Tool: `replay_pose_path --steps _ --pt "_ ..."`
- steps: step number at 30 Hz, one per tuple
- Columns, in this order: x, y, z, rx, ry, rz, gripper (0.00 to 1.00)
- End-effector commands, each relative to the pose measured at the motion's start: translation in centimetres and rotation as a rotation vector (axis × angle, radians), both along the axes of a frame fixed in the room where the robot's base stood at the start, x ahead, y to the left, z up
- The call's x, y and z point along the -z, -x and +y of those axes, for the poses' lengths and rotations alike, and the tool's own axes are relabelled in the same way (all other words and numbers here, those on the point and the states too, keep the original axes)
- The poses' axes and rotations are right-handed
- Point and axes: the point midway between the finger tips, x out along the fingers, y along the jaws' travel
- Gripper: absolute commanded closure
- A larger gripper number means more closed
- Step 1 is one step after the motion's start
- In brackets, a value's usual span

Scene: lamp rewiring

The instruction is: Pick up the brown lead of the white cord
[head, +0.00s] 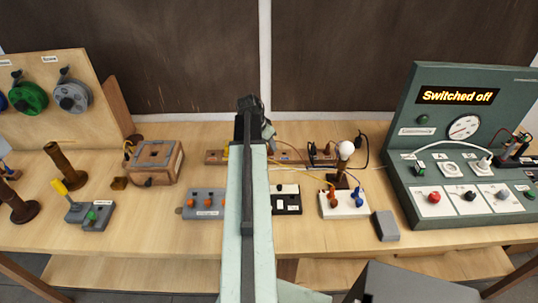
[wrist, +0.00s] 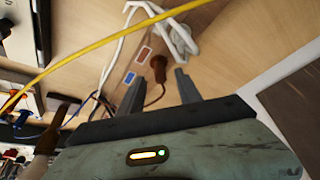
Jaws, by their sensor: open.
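In the wrist view my gripper (wrist: 157,74) is open, with one finger on each side of a brown lead end (wrist: 158,66). The brown lead end appears between or just beyond the fingertips; I cannot tell the depth gap. A thin brown wire runs from it down behind the gripper body. A white cord (wrist: 178,36) lies bunched just beyond, on a wooden strip with a red and a blue label. In the head view my arm covers the middle, and the fingertips and brown lead cannot be made out there.
A yellow wire (wrist: 92,51) crosses the wrist view near the fingers. In the head view a lamp with a white bulb (head: 346,149) stands right of my arm. The green panel (head: 457,97) reads "Switched off". A wooden box (head: 154,162) stands to the left.

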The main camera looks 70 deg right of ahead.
Motion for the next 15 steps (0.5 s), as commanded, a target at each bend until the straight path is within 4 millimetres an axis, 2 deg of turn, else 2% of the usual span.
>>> replay_pose_path --steps 1,4,11,12,15 --pt "1.8 0.1 -0.6 0.001 0.000 0.000 0.59" --pt "3.1 0.3 -1.1 0.000 0.000 0.000 0.59" --pt "2.9 0.3 -1.1 -0.002 0.000 0.000 0.59" --pt "2.8 0.3 -1.1 -0.002 0.000 0.000 0.64" --pt "2.8 0.3 -1.1 -0.002 0.000 0.000 0.92"
